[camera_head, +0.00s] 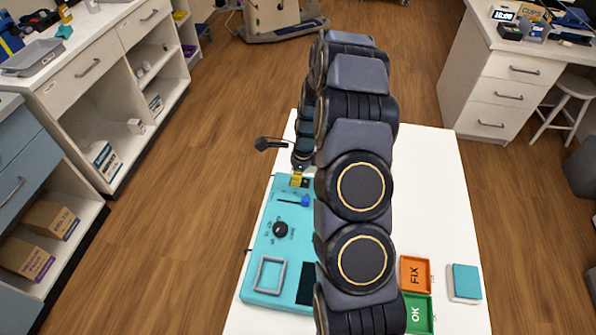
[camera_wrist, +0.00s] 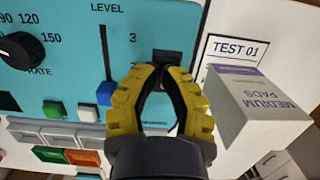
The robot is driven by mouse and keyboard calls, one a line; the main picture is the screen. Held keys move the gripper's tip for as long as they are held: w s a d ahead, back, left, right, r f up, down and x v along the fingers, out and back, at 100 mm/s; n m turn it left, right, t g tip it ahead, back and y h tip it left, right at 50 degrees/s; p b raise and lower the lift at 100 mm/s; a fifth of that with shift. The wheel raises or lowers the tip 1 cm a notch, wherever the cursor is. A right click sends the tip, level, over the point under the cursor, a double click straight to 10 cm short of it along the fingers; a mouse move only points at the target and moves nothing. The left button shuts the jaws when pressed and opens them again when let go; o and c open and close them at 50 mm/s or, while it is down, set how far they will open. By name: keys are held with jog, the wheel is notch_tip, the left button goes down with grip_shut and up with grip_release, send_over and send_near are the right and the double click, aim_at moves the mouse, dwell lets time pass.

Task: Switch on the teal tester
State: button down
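The teal tester (camera_head: 258,250) lies on the white table, with a black knob (camera_head: 280,229) and a blue slider (camera_head: 305,201). My arm hides its right part. In the wrist view its panel (camera_wrist: 70,35) shows the RATE knob (camera_wrist: 20,50) and the blue LEVEL slider handle (camera_wrist: 104,93). A dark switch-like part (camera_wrist: 172,57) sits right of the LEVEL scale, partly behind my fingertips. My gripper (camera_wrist: 163,72) has yellow fingers whose tips come together just in front of it, with nothing seen held. Contact and the switch's position cannot be told.
A white MEDIUM PADS box (camera_wrist: 255,105) stands close right of my fingers, by a TEST 01 label (camera_wrist: 236,50). On the table are an orange FIX tray (camera_head: 415,274), a green OK tray (camera_head: 418,313) and a teal-topped block (camera_head: 466,281). The table's far right is clear.

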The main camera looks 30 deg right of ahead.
dwell(0.3)
jog(key=shift+w+f+g+h, duration=0.1)
jog(key=shift+f+g+h, duration=0.25)
jog(key=shift+g+h, duration=0.05)
jog(key=shift+s+d, duration=0.1)
jog(key=shift+s, duration=0.1)
jog(key=shift+s+d+r, duration=0.2)
jog(key=shift+s+d, duration=0.25)
jog(key=shift+r, duration=0.1)
notch_tip(320, 180, up, 14)
jog(key=s+d, duration=0.1)
jog(key=shift+s+d, duration=0.15)
jog(key=shift+d, duration=0.05)
jog(key=c, duration=1.7)
grip_release()
